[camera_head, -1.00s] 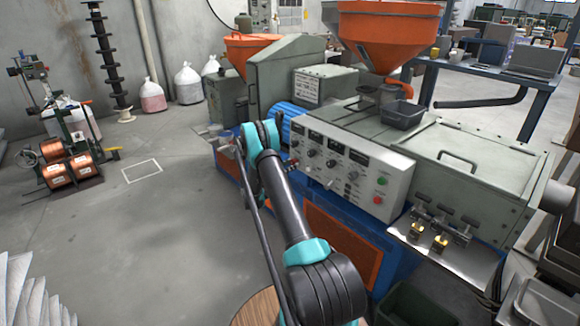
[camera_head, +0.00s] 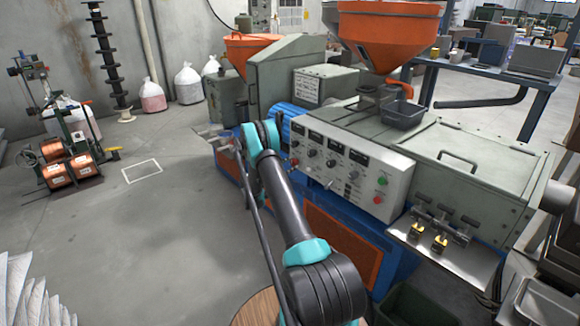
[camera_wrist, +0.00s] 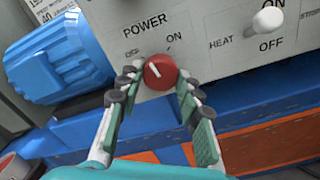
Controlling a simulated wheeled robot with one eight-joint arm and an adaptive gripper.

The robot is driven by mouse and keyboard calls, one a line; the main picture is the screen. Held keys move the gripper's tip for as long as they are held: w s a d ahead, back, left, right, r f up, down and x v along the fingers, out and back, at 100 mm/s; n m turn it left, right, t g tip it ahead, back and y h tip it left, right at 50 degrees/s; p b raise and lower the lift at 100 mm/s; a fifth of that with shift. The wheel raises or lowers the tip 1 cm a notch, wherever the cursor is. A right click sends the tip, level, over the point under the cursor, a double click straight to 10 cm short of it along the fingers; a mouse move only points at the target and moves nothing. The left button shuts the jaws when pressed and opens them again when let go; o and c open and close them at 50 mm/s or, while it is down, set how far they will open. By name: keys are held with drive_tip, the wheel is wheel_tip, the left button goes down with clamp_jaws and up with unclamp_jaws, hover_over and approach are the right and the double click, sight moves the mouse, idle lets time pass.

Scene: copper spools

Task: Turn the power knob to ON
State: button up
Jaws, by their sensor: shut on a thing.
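The red power knob (camera_wrist: 160,72) shows in the wrist view on a light grey panel, under the word POWER. OFF is printed to its upper left and ON to its upper right. Its white pointer line slants toward the upper left, between the two labels. My gripper (camera_wrist: 158,80) is shut on the knob, with a fingertip at its left and right sides. In the head view the control panel (camera_head: 352,172) is on the front of the machine; my arm stands in front of its left end, and I cannot make out the gripper there.
A white HEAT switch (camera_wrist: 266,22) sticks out to the right of the knob. A blue ribbed motor (camera_wrist: 58,58) is close on the left. In the head view, green and red buttons are at the panel's right, and copper spools (camera_head: 70,172) stand far left. Open floor lies between.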

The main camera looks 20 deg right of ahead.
drive_tip(key=m, duration=0.5)
drive_tip(key=shift+m, duration=0.3)
drive_tip(key=m, duration=0.5)
drive_tip(key=shift+m, duration=0.3)
drive_tip(key=o, duration=1.2)
drive_tip(key=shift+c, duration=0.2)
drive_tip(key=shift+a+r, duration=0.1)
drive_tip(key=v, duration=1.2)
drive_tip(key=shift+r, duration=0.15)
